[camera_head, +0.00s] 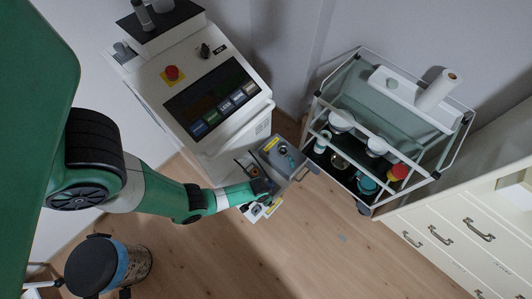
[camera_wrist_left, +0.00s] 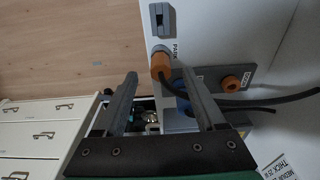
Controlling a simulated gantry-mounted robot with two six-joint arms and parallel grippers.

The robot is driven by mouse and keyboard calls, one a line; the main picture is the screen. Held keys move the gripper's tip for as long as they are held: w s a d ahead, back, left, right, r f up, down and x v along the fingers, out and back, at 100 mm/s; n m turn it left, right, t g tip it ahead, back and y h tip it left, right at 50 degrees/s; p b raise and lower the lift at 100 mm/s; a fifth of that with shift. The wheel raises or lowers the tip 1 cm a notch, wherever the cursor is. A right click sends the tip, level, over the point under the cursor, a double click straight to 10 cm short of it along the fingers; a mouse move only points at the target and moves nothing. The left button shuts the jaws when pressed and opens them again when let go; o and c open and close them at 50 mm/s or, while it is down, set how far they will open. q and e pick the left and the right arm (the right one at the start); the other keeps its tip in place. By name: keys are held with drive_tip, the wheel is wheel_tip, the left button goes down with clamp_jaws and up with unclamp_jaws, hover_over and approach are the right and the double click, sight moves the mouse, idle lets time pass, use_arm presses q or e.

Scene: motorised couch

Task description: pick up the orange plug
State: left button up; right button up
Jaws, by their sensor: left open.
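The orange plug (camera_wrist_left: 161,66) sits at the PARK spot on the white panel in the left wrist view. A black cable runs from it to the right. My left gripper (camera_wrist_left: 158,74) is open, with one finger on each side of the plug in the picture; I cannot tell whether they touch it. A blue plug or socket (camera_wrist_left: 181,98) is partly hidden behind the right finger. An orange round fitting (camera_wrist_left: 231,84) sits on a grey plate to the right. In the head view my left gripper (camera_head: 264,191) is beside the console; the plug is too small to make out there.
A white console (camera_head: 243,78) with a red button (camera_head: 172,73) stands at the wall. A grey box (camera_head: 283,156) is close to my gripper. A drawer cabinet (camera_head: 455,225) is at right, a bin (camera_head: 135,266) at lower left.

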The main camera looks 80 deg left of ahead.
use_arm(q)
drive_tip(key=shift+w+a+f+b, duration=0.1)
drive_tip(key=shift+w+f+b, duration=0.05)
drive_tip(key=shift+f+b, duration=0.8)
drive_tip(key=shift+w+a+f+b, duration=0.15)
drive_tip(key=shift+f+b, duration=0.65)
drive_tip(key=shift+f, duration=0.3)
drive_tip(key=shift+w+a+f+b, duration=0.1)
drive_tip(key=shift+w+f+b, duration=0.05)
drive_tip(key=shift+f+b, duration=0.8)
drive_tip(key=shift+r, duration=0.1)
clamp_jaws()
